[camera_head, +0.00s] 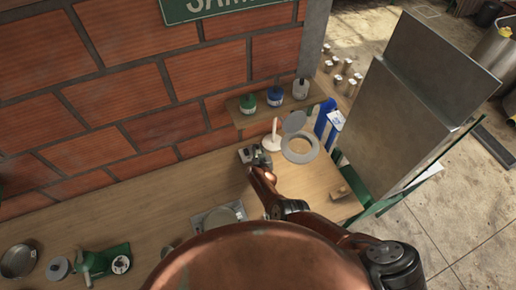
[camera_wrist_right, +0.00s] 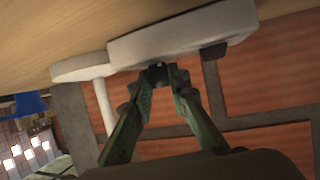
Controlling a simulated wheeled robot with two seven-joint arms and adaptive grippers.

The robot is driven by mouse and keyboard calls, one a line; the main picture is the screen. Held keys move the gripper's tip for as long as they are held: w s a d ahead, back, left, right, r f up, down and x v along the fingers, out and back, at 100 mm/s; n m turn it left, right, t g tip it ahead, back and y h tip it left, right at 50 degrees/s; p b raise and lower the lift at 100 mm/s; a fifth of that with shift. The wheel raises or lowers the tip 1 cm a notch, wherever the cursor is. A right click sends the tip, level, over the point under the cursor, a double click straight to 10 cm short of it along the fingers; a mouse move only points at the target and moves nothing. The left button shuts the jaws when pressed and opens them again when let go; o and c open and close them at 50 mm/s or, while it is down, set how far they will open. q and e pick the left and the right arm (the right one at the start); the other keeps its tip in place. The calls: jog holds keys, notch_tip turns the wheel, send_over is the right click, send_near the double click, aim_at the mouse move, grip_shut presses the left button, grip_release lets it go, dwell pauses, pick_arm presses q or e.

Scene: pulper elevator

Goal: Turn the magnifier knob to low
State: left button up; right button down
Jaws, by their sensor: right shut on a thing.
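In the right wrist view, tilted nearly upside down, a white rounded body (camera_wrist_right: 185,36) rests on the wooden tabletop. My right gripper (camera_wrist_right: 158,75) has its green fingers closed on a small dark knob (camera_wrist_right: 157,68) on that body's side. The fingers partly hide the knob, and its setting cannot be read. A white disc (camera_wrist_right: 78,68) with an upright white post stands beside the body. In the head view my right gripper (camera_head: 257,161) is low over the bench. The white post (camera_head: 275,130) and a grey ring (camera_head: 300,149) are to its right. My left gripper is out of view.
A small shelf (camera_head: 263,115) with several bottles stands behind. A metal cabinet (camera_head: 405,105) is at the right. A scale-like plate (camera_head: 218,219), a green device (camera_head: 103,261) and a metal bowl (camera_head: 18,261) sit on the bench (camera_head: 90,215). The bench's back left is clear beside the brick wall.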

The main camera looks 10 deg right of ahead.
jog(key=shift+a, duration=0.1)
dwell(0.5)
jog(key=c, duration=1.8)
grip_release()
jog(key=shift+c, duration=0.2)
jog(key=shift+d+n+y, duration=0.2)
jog(key=shift+n+y, duration=0.1)
